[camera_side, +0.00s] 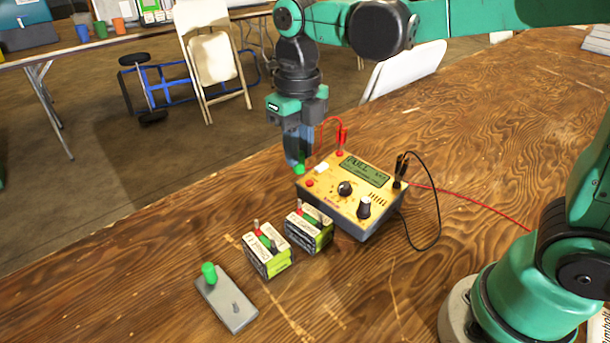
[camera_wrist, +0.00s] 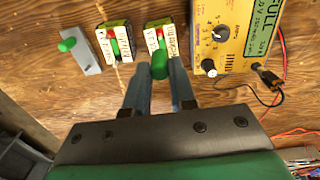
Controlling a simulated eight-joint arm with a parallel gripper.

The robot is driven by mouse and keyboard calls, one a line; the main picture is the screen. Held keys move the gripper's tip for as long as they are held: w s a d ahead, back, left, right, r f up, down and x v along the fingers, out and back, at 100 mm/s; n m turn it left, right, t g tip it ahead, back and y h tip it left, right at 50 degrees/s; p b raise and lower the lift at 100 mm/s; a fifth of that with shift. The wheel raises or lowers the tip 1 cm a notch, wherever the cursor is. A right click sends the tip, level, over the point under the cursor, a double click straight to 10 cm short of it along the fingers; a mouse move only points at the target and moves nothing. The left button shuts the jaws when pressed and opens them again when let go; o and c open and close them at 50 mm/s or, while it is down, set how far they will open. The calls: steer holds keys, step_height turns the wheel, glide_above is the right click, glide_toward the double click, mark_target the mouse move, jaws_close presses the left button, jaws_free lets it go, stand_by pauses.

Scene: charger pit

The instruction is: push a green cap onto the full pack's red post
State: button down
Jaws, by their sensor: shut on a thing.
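My gripper (camera_side: 297,158) is shut on a green cap (camera_side: 300,169), held in the air near the far left corner of the yellow charger in the side view. The cap (camera_wrist: 159,71) shows between the fingertips in the wrist view. Two box-shaped packs stand side by side: a left pack (camera_side: 267,255) and a right pack (camera_side: 310,233). Both have pale labels, green sides and small red parts on top; the posts are too small to tell clearly. In the wrist view the held cap overlaps the lower edge of the right pack (camera_wrist: 161,36). Which pack is full is unclear.
The yellow charger (camera_side: 345,197), with knobs and a display reading FULL, stands right of the packs. Its red and black leads lie around it. A grey plate (camera_side: 230,303) at front left bears another green cap (camera_side: 209,272) and a bare peg. The wooden table left of these is clear.

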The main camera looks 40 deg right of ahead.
steer(key=shift+f, duration=0.15)
steer(key=shift+f, duration=3.4)
steer(key=shift+f, duration=0.2)
steer(key=c, duration=0.7)
jaws_free()
steer(key=shift+o, duration=0.2)
steer(key=shift+o, duration=1)
